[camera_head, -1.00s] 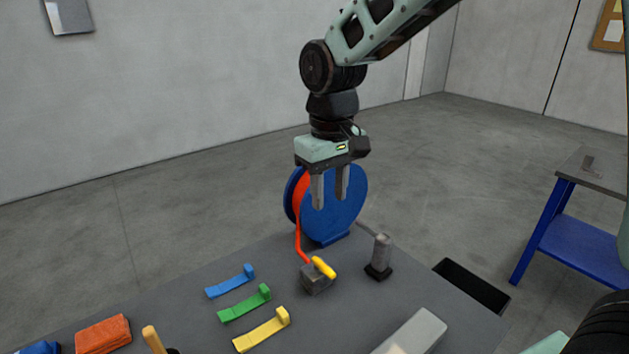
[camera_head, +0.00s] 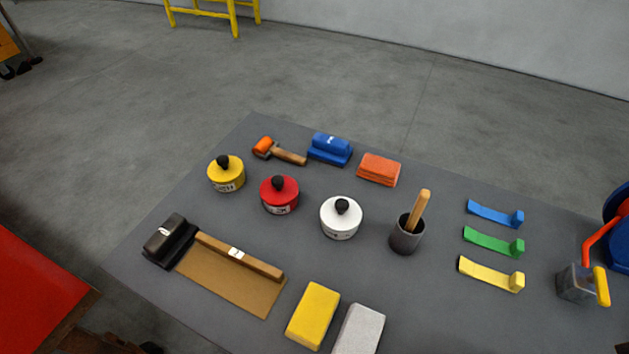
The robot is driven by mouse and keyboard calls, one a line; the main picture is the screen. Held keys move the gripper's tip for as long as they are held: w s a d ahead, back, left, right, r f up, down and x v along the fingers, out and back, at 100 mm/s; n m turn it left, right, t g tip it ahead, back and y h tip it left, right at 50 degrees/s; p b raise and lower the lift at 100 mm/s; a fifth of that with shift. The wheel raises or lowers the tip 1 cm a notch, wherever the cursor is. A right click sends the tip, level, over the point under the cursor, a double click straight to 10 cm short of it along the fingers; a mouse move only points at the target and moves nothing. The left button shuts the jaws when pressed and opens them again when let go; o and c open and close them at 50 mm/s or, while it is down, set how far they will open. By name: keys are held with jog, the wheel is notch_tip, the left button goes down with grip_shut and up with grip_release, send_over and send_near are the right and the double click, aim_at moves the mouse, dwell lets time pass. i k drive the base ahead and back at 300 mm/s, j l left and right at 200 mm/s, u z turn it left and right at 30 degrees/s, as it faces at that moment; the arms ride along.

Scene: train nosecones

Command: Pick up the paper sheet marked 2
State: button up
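No sheet with a readable 2 shows in the head view. A flat brown sheet (camera_head: 222,284) lies on the grey table at the lower left. A wooden bar (camera_head: 240,256) with a small white label lies along its far edge; the label is too small to read. A black block (camera_head: 168,240) with a white mark sits against the sheet's left end. My gripper is out of view.
On the grey table (camera_head: 400,290) stand yellow (camera_head: 226,176), red (camera_head: 280,196) and white (camera_head: 341,220) round containers with black knobs. A grey cup (camera_head: 406,238) holds a wooden handle. Yellow (camera_head: 313,316) and grey (camera_head: 359,330) blocks lie near the front.

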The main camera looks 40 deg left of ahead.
aim_at(250, 283)
jog(key=k+l+u, duration=0.1)
jog(key=u, duration=2)
jog(key=k+j+u, duration=0.1)
jog(key=j+u, duration=0.15)
jog(key=j, duration=0.05)
